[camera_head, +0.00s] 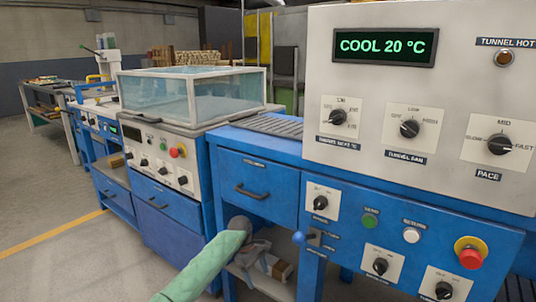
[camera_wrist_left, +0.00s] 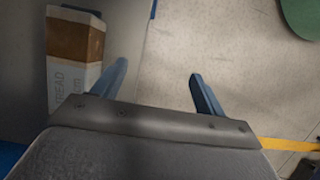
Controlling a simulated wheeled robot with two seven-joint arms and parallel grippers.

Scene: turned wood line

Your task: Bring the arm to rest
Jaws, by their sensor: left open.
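My left arm with its pale green sleeve (camera_head: 205,268) reaches in from the bottom of the head view. My left gripper (camera_head: 258,256) is low in front of the blue console, below a drawer and beside the open shelf space. In the left wrist view the two blue fingers of the gripper (camera_wrist_left: 158,68) stand apart with only floor between them. The gripper is open and empty. A white and brown box (camera_wrist_left: 75,60) lies beside the left finger, apart from it; its lettering is only partly readable. My right gripper is not in view.
A display reads COOL 20 °C (camera_head: 383,46). A glass-covered machine (camera_head: 190,95) stands left. Floor at left (camera_head: 60,200) is clear.

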